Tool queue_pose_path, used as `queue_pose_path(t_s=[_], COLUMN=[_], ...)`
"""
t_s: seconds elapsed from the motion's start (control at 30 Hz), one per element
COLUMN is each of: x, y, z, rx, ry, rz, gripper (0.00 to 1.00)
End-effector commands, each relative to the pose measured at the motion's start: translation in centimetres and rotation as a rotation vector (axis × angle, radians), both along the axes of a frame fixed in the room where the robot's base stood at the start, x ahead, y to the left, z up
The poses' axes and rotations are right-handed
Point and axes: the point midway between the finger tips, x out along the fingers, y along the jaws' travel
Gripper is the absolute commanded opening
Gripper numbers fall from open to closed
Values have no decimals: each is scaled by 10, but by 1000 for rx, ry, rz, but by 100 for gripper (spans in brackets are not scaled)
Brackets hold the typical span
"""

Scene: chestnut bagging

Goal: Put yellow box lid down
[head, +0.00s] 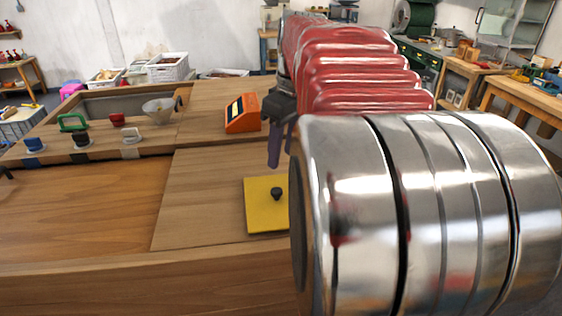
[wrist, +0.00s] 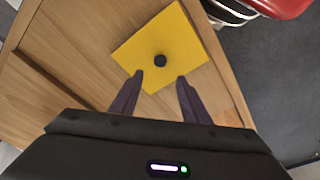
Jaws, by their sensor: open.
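The yellow box lid (head: 262,215) is a flat yellow square with a black knob in its middle. It lies on the wooden bench top (head: 200,205), near the front, and its right edge is hidden behind my arm in the head view. In the wrist view the lid (wrist: 178,40) lies just beyond my fingertips, its knob (wrist: 160,60) ahead of the gap between them. My gripper (wrist: 160,77) is open and empty, its two purple fingers apart on either side of the lid's near corner. In the head view my gripper (head: 279,150) is partly hidden by my arm.
An orange device (head: 243,114) stands on the bench behind the lid. The bench top left of the lid is clear. In the wrist view the bench edge runs close right of the lid.

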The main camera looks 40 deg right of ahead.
Motion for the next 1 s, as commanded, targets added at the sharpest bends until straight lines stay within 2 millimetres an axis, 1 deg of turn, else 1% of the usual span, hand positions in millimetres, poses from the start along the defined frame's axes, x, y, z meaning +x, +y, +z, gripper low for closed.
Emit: queue_pose_path(t_s=[0.13, 0.8, 0.87, 0.93, 1.0], x=[-1, -1, -1, 0, 0], y=[0, 0, 2, 9, 22], z=[5, 5, 5, 5, 4], rx=[1, 0, -2, -6, -12], ry=[1, 0, -1, -6, -12], rz=[0, -1, -1, -4, -9], gripper=[42, 42, 42, 42, 42])
